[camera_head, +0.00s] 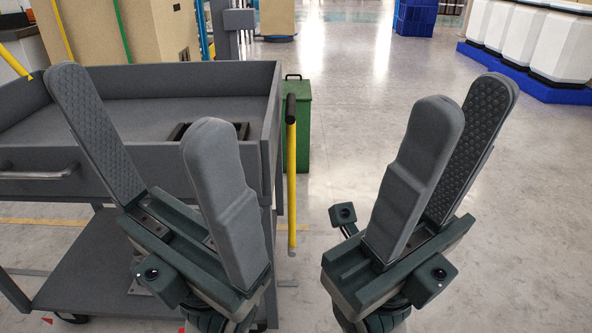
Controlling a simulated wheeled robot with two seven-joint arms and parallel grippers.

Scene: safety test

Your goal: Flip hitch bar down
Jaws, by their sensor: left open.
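The hitch bar (292,185) is a yellow bar with a black grip at its top. It stands upright at the right end of a grey cart (225,77). My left gripper (141,108) is open and empty, in front of the cart and to the left of the bar. Its fingers hide part of the cart. My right gripper (468,108) is to the right of the bar, over the floor. Its fingers are apart with nothing seen between them, and the textured inner pad of the far finger shows. Neither gripper touches the bar.
A green bin (303,125) stands behind the bar. A grey handle (38,173) sticks out at the cart's left front. Cardboard boxes (105,30) stand behind the cart. White containers (535,40) on a blue base are at the far right. The floor between is clear.

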